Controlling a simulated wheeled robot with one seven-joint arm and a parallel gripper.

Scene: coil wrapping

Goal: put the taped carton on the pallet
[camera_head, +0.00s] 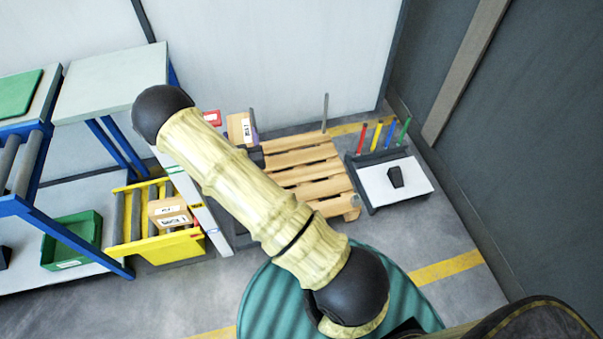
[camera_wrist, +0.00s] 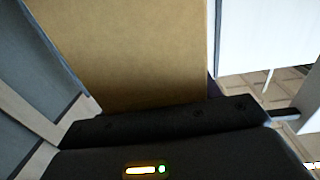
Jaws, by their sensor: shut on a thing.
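A brown carton (camera_wrist: 135,50) fills much of the wrist view, right at my gripper (camera_wrist: 165,120), which is shut on it. The contact edge is mostly hidden by the dark gripper body. In the head view a brown carton with a white label (camera_head: 236,128) shows just behind my arm, left of the pallet, and seems to be the held one; my gripper is hidden there. The wooden pallet (camera_head: 305,168) lies on the floor with bare slats showing. I cannot make out tape on the carton.
Another labelled carton (camera_head: 168,213) sits on a yellow roller stand (camera_head: 165,250). A grey-white stand with coloured posts (camera_head: 395,180) is close on the pallet's right. An upright post (camera_head: 325,112) rises at the pallet's back. A green bin (camera_head: 72,240) lies at the left.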

